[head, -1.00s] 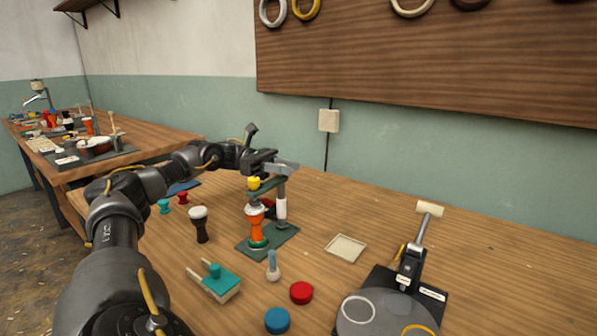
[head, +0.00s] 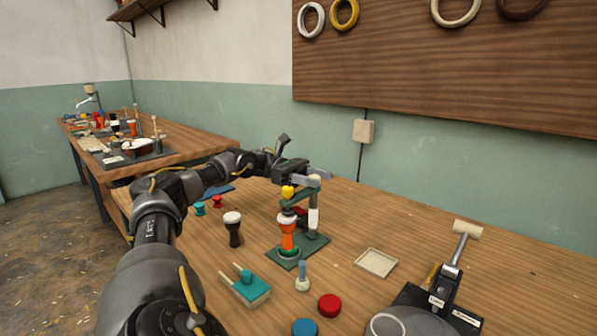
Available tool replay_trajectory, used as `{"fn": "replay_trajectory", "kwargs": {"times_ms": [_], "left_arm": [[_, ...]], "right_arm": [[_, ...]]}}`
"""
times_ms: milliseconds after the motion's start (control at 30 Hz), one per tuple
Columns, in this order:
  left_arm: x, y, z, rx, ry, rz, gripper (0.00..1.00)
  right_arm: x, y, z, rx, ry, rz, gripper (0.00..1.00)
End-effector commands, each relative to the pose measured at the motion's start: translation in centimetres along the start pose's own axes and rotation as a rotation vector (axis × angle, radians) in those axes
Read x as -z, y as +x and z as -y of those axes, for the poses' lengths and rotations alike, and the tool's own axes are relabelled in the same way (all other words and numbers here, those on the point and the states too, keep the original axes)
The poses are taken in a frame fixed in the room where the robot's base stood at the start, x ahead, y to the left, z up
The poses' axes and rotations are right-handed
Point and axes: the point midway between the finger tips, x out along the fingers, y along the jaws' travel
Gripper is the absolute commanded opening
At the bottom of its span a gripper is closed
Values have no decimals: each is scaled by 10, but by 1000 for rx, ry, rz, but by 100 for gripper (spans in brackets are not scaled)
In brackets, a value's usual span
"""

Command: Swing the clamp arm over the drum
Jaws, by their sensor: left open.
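An orange and black goblet drum (head: 287,237) stands upright on the dark green base (head: 312,246) of a clamp stand. The stand's post has a white sleeve (head: 313,219). Its green clamp arm (head: 299,195) reaches from the post top to the left, with a yellow knob (head: 288,191) at its end. The knob appears above the drum's top. My left gripper (head: 318,178) is open at the top of the stand, beside and behind the clamp arm; whether it touches the arm I cannot tell. My right gripper is not in view.
A dark goblet drum (head: 233,229) stands left of the stand. In front are a teal-topped wooden block (head: 246,284), a small peg (head: 302,277), a red disc (head: 329,305) and a blue disc (head: 304,327). A shallow tray (head: 376,262) and a black lever fixture (head: 440,299) stand right.

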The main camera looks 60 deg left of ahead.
Motion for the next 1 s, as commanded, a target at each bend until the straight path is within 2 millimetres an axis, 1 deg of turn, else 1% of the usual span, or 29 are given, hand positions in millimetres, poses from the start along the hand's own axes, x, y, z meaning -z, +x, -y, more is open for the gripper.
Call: {"fn": "replay_trajectory", "kwargs": {"times_ms": [33, 100, 200, 267, 300, 400, 500, 700, 1000], "left_arm": [[-6, -7, 0, -3, -2, -2, 50], [-6, -18, 0, -4, -3, -3, 50], [-4, -35, 0, -3, -4, -2, 50], [-3, -46, 0, -3, -2, -3, 50], [-2, -55, -1, -4, -1, 0, 50], [0, -72, 0, -2, -2, -2, 50], [0, -83, 0, 0, -2, 0, 50], [1, -93, 1, 2, -2, -2, 50], [1, -94, 1, 2, -2, -3, 50]], "right_arm": [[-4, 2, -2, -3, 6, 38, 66], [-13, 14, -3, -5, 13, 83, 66], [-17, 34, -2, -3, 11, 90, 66], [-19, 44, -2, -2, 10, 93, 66], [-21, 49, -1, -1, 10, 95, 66], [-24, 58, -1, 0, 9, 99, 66], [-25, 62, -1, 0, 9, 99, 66], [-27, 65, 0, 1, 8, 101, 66], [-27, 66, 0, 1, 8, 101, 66]]}}
